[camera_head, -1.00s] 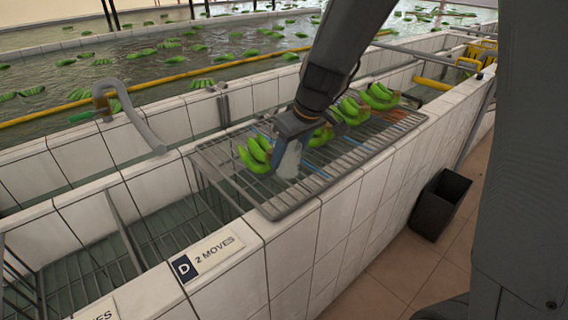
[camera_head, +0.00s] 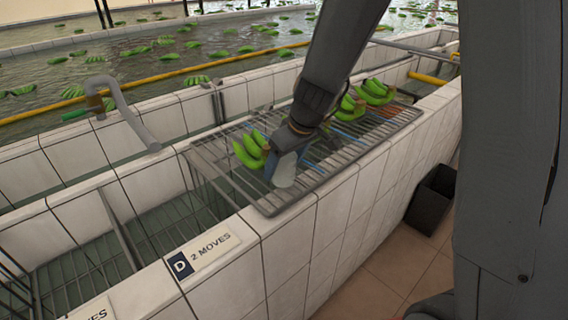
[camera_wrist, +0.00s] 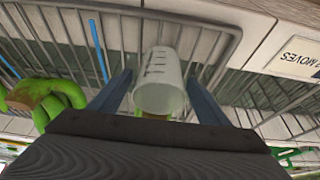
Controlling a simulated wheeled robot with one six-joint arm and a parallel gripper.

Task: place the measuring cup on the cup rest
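The measuring cup (camera_head: 285,171) is translucent white; its markings show in the wrist view (camera_wrist: 161,78). My gripper (camera_head: 282,165) has its fingers on both sides of the cup and holds it over the near part of the wire rack (camera_head: 262,203). In the wrist view my gripper (camera_wrist: 160,84) has one dark blue finger left and one right of the cup. I cannot tell whether the cup's base touches the rack. I cannot make out a separate thing that is clearly the cup rest; blue strips (camera_head: 347,134) lie across the rack.
Green bananas (camera_head: 249,150) lie on the rack left of the cup, and more bunches (camera_head: 375,92) lie at its far end. A sign (camera_head: 205,253) reads "D 2 MOVES" on the tiled ledge. A dark bin (camera_head: 432,200) stands on the floor at right. The rack's near corner is bare.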

